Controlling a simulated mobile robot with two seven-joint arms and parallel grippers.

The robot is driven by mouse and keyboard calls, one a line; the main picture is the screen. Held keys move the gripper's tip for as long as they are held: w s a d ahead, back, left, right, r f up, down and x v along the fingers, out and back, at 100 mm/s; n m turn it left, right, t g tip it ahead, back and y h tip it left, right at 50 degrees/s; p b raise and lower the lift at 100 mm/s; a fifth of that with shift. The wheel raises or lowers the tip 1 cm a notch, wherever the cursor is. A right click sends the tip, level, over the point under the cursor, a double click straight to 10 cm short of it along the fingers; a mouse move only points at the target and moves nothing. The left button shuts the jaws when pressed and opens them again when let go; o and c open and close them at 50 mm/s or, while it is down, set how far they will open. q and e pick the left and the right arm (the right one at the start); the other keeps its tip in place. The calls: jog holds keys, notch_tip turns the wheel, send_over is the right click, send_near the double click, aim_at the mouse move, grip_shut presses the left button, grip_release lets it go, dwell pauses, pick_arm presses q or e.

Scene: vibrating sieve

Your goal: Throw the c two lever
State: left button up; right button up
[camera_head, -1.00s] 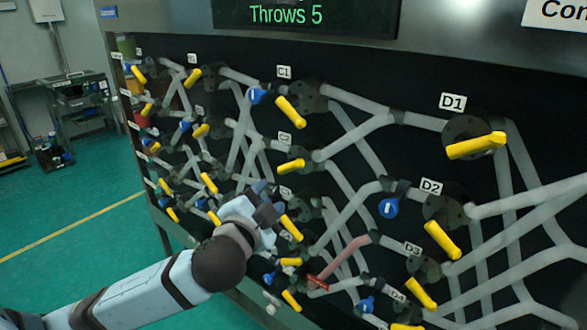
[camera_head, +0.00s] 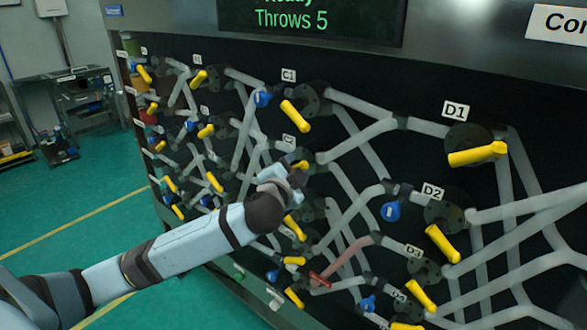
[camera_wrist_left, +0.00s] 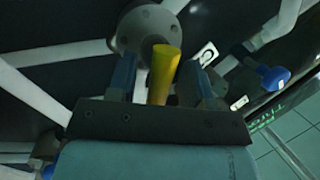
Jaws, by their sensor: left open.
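The C2 lever is a yellow handle (camera_head: 301,164) on a round dark hub beside the C2 label (camera_head: 290,141). It is partly hidden behind my left gripper in the head view. My left gripper (camera_head: 292,172) is at this lever. In the left wrist view the yellow handle (camera_wrist_left: 163,75) stands between the two open blue-grey fingers, with gaps on both sides. Its grey hub (camera_wrist_left: 150,28) is just beyond the fingertips. My right gripper is not in view.
The black panel carries several other yellow levers, among them the C1 lever (camera_head: 295,116) above and the D1 lever (camera_head: 478,154) at right. Grey pipes and blue handles (camera_head: 391,211) lie between them. A screen (camera_head: 310,20) above reads "Throws 5". Green floor is open at left.

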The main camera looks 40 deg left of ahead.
pick_arm(q)
jog(key=shift+r, duration=0.1)
jog(key=c, duration=0.7)
jog(key=shift+m, duration=0.3)
jog(key=m+t+b, duration=0.1)
jog(key=m, duration=0.1)
jog(key=shift+m, duration=0.4)
jog(key=m, duration=0.2)
jog(key=m+t+b, duration=0.1)
jog(key=shift+f+m+t+b, duration=0.3)
jog(key=shift+f+m, duration=0.05)
jog(key=shift+m, duration=0.05)
jog(key=m, duration=0.2)
jog(key=m+t+h+b, duration=0.1)
jog(key=m, duration=0.1)
jog(key=shift+a+f+h, duration=0.1)
jog(key=shift+f+h, duration=0.1)
jog(key=shift+h, duration=0.1)
jog(key=shift+f+m+t+h+b, duration=0.15)
jog(key=shift+m+h, duration=0.3)
jog(key=shift+m, duration=0.7)
jog(key=shift+m+t+h+b, duration=0.25)
jog(key=shift+m+h, duration=0.2)
jog(key=shift+m, duration=0.7)
jog(key=shift+m, duration=0.3)
